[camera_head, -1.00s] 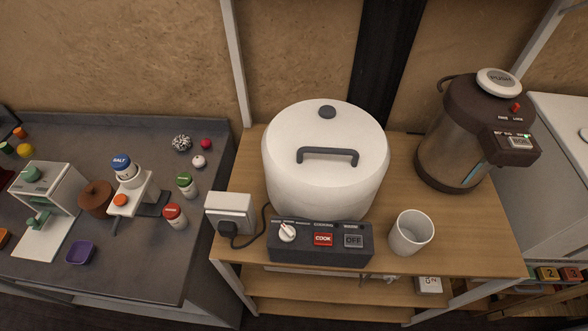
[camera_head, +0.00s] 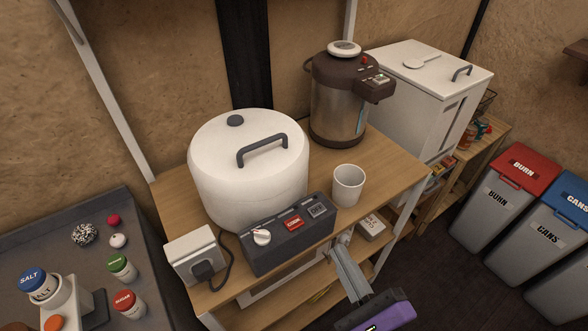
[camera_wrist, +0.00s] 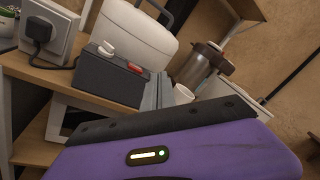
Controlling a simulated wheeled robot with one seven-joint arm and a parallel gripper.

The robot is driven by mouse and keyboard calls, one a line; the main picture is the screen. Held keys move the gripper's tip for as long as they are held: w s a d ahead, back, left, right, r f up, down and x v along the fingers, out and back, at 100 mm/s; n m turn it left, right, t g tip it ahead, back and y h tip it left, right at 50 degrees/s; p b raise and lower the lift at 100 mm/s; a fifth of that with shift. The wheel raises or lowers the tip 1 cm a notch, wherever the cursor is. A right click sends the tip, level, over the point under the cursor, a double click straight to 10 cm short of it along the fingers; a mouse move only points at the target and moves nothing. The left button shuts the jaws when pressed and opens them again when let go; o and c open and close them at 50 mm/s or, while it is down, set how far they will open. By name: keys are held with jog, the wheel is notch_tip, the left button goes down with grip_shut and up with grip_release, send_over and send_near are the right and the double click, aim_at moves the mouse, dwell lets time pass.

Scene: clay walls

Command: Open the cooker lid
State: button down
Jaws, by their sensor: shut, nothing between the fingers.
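The white cooker (camera_head: 235,185) stands on the wooden table, with a dark knob and a dark arched lid handle (camera_head: 262,150) on top. The lid looks closed, with no gap visible. A dark control box (camera_head: 285,240) with a dial, a red COOK button and a grey OFF button sits in front of it. My gripper (camera_head: 340,246) is shut and empty, low at the table's front edge, right of the control box and well below the handle. In the wrist view the cooker (camera_wrist: 140,45) is partly cut off at the top, and my shut fingers (camera_wrist: 158,84) show ahead.
A white cup (camera_head: 348,185) stands right of the cooker, near my gripper. A hot-water dispenser (camera_head: 335,105) is behind it. A socket box (camera_head: 195,255) with a plug is at the left. White chest (camera_head: 420,100) and bins (camera_head: 510,195) stand at the right.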

aim_at(262, 176)
jog(key=w+a+r+m+y, duration=0.1)
jog(key=w+a+r+m, duration=0.1)
jog(key=w+a+r, duration=0.1)
jog(key=w+a+r+m+y, duration=0.2)
jog(key=w+a, duration=0.4)
jog(key=a, duration=0.1)
jog(key=w+a+r+m+y, duration=0.1)
jog(key=w+a+r+m, duration=0.1)
jog(key=w+a+r, duration=0.1)
jog(key=shift+w+a+r+m+p, duration=0.2)
jog(key=shift+w+a, duration=0.25)
jog(key=shift+w, duration=0.1)
jog(key=shift+w+a+r+m+p, duration=0.15)
jog(key=shift+w+a+m, duration=0.05)
jog(key=shift+w+a, duration=0.3)
jog(key=shift+r, duration=0.1)
